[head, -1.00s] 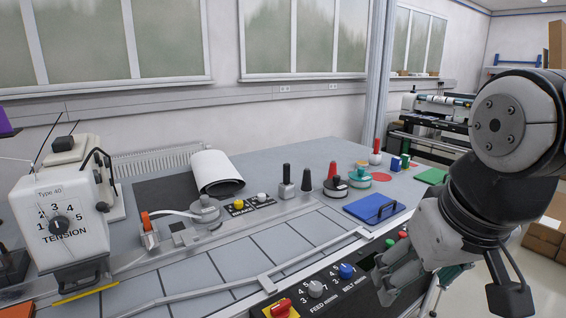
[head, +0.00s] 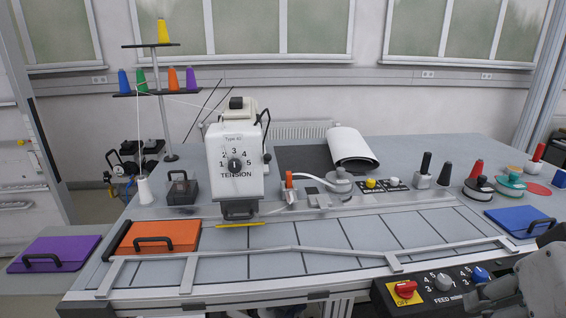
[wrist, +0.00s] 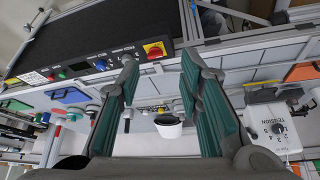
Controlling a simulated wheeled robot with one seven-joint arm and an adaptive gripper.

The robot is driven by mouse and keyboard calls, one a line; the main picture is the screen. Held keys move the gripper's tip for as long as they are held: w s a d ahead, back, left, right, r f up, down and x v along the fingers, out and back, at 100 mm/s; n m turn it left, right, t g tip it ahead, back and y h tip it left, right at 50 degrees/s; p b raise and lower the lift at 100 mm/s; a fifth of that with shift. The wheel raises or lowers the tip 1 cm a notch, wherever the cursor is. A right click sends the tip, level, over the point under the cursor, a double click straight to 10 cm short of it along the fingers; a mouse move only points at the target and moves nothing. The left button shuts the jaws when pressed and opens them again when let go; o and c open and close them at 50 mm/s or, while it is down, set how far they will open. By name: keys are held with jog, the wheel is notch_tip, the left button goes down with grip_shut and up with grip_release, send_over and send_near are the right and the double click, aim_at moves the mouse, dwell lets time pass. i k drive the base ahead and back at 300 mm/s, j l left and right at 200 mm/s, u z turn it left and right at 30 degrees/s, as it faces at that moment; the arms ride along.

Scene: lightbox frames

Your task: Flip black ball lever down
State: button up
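No lever in view shows a clear ball end, so I cannot tell for sure which is the black ball lever. A curved black lever (head: 264,119) sits on the upper right side of the white tension machine (head: 232,185). A black upright knob lever (head: 424,163) stands on a small grey block at the back right of the table. My gripper (wrist: 166,95) is open and empty in the wrist view, its green-padded fingers wide apart. In the head view, my gripper is partly seen at the lower right corner, well away from both levers.
A control panel (head: 440,286) with a red-on-yellow switch is at the table's front right. Blue (head: 520,219), orange (head: 158,237) and purple (head: 54,254) handled pads lie around.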

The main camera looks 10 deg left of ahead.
aim_at(267, 157)
jog(key=k+l+u, duration=0.2)
jog(key=l+u, duration=0.15)
jog(key=k+l+u, duration=0.2)
jog(key=l+u, duration=0.15)
jog(key=k+l+u, duration=0.35)
jog(key=l, duration=0.25)
jog(key=i+l, duration=0.15)
jog(key=i, duration=0.25)
jog(key=i+l+u, duration=0.1)
jog(key=i, duration=0.3)
jog(key=l, duration=0.1)
